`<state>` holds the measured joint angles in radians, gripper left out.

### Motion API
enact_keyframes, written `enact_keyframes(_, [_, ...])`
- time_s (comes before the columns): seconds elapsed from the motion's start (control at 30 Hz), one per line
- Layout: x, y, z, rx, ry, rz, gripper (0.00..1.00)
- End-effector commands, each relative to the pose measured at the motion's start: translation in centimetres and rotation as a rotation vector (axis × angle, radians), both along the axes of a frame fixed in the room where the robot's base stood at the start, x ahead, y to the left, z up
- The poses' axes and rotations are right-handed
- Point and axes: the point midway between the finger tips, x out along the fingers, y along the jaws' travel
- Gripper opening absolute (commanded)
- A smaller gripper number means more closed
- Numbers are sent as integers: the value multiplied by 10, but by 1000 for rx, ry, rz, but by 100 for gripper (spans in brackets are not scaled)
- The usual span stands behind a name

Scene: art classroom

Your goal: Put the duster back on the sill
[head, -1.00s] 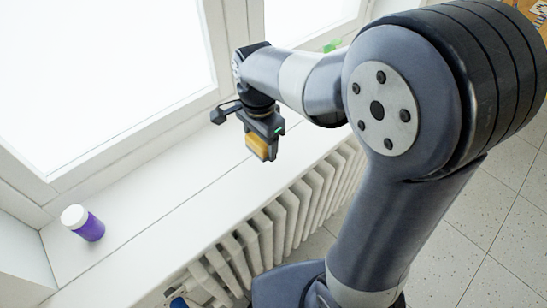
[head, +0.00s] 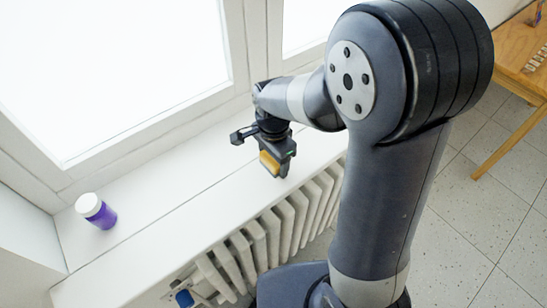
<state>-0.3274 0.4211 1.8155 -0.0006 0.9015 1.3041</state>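The duster (head: 269,163) shows as a small yellow block with a dark part around it, at the end of my arm. My gripper (head: 274,164) points down and appears shut on it; the fingers partly hide it. The white window sill (head: 165,218) runs diagonally below the window. In the picture, the gripper and duster overlap the sill near its front edge, above the radiator. I cannot tell their exact height over the sill.
A purple bottle with a white cap (head: 97,211) stands at the sill's left end. The sill between it and my gripper is clear. A white radiator (head: 262,240) is below, with a blue object (head: 184,298) near its left end. A wooden table (head: 520,75) is at right.

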Motion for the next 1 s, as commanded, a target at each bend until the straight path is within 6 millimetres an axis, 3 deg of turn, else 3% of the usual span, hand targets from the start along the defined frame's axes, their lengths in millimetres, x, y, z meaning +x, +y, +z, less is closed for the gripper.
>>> enact_keyframes(0.2, [0,0,1,0,0,0,83])
enact_keyframes(0.57, [1,0,8,0,-2,0,83])
enact_keyframes(1.0, [0,0,96,0,-4,-1,83])
